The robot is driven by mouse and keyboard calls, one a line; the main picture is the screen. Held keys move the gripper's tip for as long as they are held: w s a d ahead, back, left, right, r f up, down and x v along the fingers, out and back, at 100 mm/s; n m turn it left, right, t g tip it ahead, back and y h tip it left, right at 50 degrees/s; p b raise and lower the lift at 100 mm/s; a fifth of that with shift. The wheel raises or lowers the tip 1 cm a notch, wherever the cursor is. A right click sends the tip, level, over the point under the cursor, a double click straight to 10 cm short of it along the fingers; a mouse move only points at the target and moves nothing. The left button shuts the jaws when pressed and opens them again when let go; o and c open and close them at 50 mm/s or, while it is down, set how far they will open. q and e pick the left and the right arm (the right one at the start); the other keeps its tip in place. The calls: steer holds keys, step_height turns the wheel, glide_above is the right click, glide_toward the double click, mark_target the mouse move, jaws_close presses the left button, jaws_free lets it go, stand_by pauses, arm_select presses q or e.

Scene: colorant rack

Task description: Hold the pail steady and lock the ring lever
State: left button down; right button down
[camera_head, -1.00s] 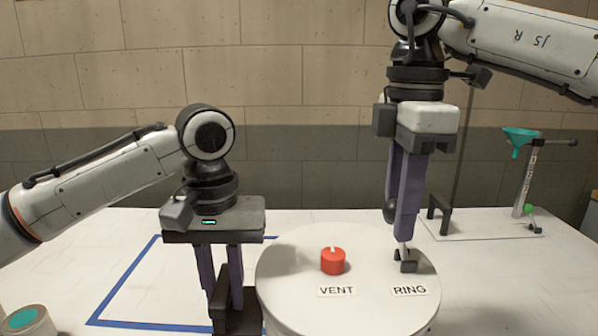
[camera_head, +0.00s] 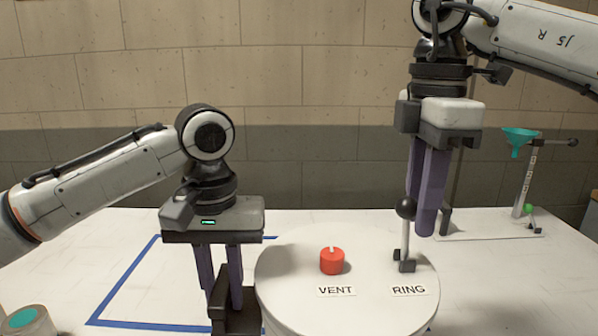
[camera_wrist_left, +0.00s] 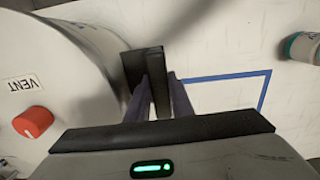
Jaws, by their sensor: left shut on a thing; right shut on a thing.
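The white pail (camera_head: 290,270) stands on the table with its round lid up; it also shows in the left wrist view (camera_wrist_left: 75,75). The lid carries a red VENT cap (camera_head: 332,261) and the ring lever (camera_head: 406,241), an upright stem with a black ball knob beside the RING label. My left gripper (camera_head: 220,290) is shut on the dark side handle (camera_head: 236,318) at the pail's left; the handle also shows in the left wrist view (camera_wrist_left: 132,68). My right gripper (camera_head: 422,220) is shut at the lever's knob, its fingers partly behind and right of it. The exact contact is unclear.
A blue tape outline (camera_head: 125,278) marks the table left of the pail. A teal-topped container (camera_head: 28,322) stands at the near left. A stand with a teal funnel (camera_head: 520,137) is at the back right.

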stand_by(0.4)
steer(key=shift+d, duration=0.85)
steer(key=shift+d, duration=0.1)
steer(key=shift+d, duration=0.95)
steer(key=shift+d, duration=0.1)
steer(key=shift+w+d, duration=0.1)
steer(key=shift+d, duration=0.8)
